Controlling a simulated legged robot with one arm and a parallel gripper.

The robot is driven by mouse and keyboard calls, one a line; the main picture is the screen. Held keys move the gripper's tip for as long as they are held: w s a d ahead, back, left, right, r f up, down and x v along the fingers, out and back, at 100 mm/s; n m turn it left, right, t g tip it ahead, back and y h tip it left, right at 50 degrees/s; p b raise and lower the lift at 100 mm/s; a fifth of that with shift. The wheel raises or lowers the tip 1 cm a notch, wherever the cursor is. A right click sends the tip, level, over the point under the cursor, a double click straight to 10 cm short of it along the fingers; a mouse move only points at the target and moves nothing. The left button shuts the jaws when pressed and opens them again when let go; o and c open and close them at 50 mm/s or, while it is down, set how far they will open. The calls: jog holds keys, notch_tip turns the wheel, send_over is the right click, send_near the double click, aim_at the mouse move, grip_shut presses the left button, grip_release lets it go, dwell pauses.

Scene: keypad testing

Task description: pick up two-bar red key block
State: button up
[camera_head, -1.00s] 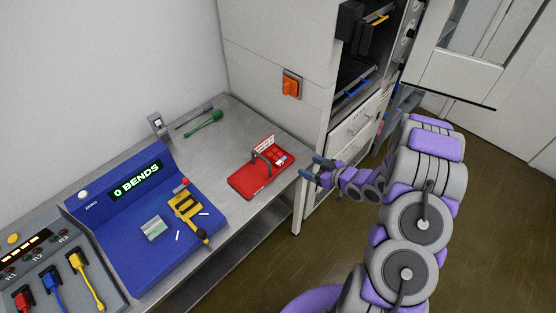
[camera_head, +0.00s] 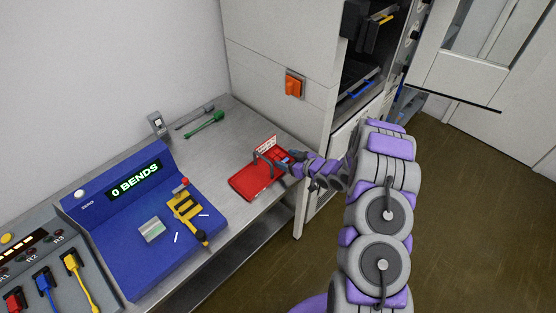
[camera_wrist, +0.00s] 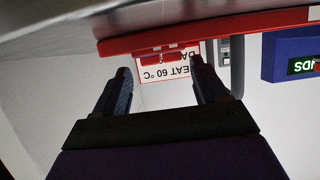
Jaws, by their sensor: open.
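The red tray (camera_head: 250,186) lies near the front right end of the grey bench, with an upright handle and a small white lettered card. It also shows upside down in the wrist view (camera_wrist: 130,45). Small red blocks (camera_wrist: 151,60) sit on the tray in front of the card; their bars are too small to read, so I cannot tell which is the two-bar one. My gripper (camera_head: 285,161) is at the tray's right side, partly hiding the blocks. In the wrist view my gripper (camera_wrist: 159,72) is open, with the red blocks beyond and between its fingertips and nothing held.
The tray's grey handle (camera_wrist: 237,65) stands close to one finger. A blue console (camera_head: 150,220) with a yellow device stands left on the bench. A green tool (camera_head: 205,124) lies behind. A tall white cabinet (camera_head: 275,50) stands at the back right. Bench between console and tray is clear.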

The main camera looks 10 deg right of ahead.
aim_at(281, 157)
jog(key=shift+f+b+x, duration=0.2)
jog(key=shift+b+x, duration=0.25)
jog(key=shift+x, duration=1.5)
jog(key=shift+s, duration=0.1)
jog(key=shift+c, duration=0.3)
jog(key=c, duration=0.7)
jog(key=shift+r, duration=0.15)
